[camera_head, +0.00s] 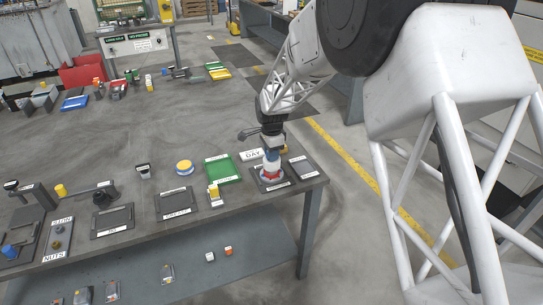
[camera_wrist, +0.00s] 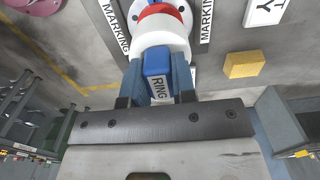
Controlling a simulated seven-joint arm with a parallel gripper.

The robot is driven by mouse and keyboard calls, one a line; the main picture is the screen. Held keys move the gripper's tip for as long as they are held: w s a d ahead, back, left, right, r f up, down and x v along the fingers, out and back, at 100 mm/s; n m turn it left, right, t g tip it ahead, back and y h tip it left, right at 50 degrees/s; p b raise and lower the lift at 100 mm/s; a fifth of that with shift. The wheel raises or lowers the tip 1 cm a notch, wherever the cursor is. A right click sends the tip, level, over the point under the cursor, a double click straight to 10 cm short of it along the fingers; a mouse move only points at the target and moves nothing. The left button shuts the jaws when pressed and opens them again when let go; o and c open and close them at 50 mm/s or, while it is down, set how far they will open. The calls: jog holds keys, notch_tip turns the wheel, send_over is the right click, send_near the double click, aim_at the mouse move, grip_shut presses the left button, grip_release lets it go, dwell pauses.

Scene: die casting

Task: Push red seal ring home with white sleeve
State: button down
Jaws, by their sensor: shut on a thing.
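My gripper (camera_head: 271,143) is shut on the blue labelled handle (camera_wrist: 157,62) of the white sleeve (camera_wrist: 163,36), which also shows below the gripper in the head view (camera_head: 271,158). The handle's label reads "RING". The red seal ring (camera_wrist: 160,10) shows just beyond the sleeve's far end, at the pale round fixture; its red also shows at the sleeve's foot in the head view (camera_head: 269,171). The sleeve stands about upright over the fixture, in line with the ring. The sleeve hides part of the ring, so I cannot tell how far it is seated.
A green tray (camera_head: 222,170) and a yellow round part (camera_head: 184,167) lie to the left. A "DAY" sign (camera_head: 251,154) stands close behind. A yellow block (camera_wrist: 244,64) shows beside the sleeve.

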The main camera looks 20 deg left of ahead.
jog(key=shift+r, duration=2.1)
